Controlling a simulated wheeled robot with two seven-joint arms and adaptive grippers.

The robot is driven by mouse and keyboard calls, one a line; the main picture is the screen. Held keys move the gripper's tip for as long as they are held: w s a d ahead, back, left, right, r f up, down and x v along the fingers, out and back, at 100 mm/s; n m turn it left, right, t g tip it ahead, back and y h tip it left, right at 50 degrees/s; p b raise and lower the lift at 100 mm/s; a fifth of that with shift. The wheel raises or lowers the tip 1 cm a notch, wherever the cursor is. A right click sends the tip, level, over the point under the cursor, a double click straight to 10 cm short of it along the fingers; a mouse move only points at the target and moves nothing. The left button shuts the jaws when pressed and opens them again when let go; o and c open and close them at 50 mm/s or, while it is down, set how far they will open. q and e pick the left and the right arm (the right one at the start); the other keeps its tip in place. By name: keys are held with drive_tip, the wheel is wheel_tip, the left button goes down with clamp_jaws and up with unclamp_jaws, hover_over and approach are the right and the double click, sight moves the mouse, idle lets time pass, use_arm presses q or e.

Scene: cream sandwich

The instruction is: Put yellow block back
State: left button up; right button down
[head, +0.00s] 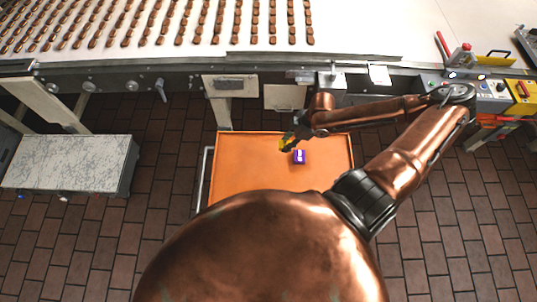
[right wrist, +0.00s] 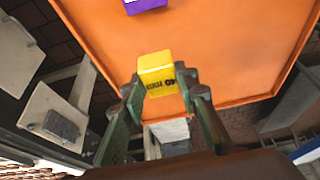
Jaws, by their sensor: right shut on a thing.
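My right gripper (head: 290,138) comes in from the right over the orange cart top (head: 240,165). It is shut on a yellow block (right wrist: 157,64) with dark printing on the side toward the wrist camera. In the right wrist view the two green fingertips (right wrist: 160,82) pinch the block from both sides. In the head view the yellow block (head: 284,145) shows small at the gripper's tip, near the cart's far edge. I cannot tell whether it touches the cart top. A purple and white block (head: 299,157) sits on the cart just right of it. My left gripper is not in view.
A conveyor (head: 180,50) with rows of brown pieces runs behind the cart. A control panel (head: 490,92) with buttons and a red-topped lever stands at the right. A grey-topped bench (head: 70,162) is at the left. Most of the orange surface in view is bare.

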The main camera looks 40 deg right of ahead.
drive_tip(key=w+a+f, duration=0.2)
drive_tip(key=a+f, duration=0.1)
drive_tip(key=w+a+f, duration=0.1)
drive_tip(key=f, duration=0.1)
drive_tip(key=shift+w+a+f, duration=0.25)
drive_tip(key=shift+w+a, duration=0.15)
drive_tip(key=shift+w+a+f, duration=0.15)
drive_tip(key=shift+f, duration=0.1)
drive_tip(key=shift+a+f, duration=0.1)
drive_tip(key=shift+f, duration=0.05)
drive_tip(key=f, duration=0.2)
drive_tip(key=shift+w+a+f, duration=0.1)
drive_tip(key=shift+a+f, duration=0.1)
drive_tip(key=shift+f, duration=0.6)
drive_tip(key=c, duration=1.6)
unclamp_jaws()
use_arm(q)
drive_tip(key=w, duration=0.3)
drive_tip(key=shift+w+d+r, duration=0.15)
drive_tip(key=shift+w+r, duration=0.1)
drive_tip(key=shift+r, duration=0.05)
use_arm(e)
drive_tip(key=shift+o, duration=0.5)
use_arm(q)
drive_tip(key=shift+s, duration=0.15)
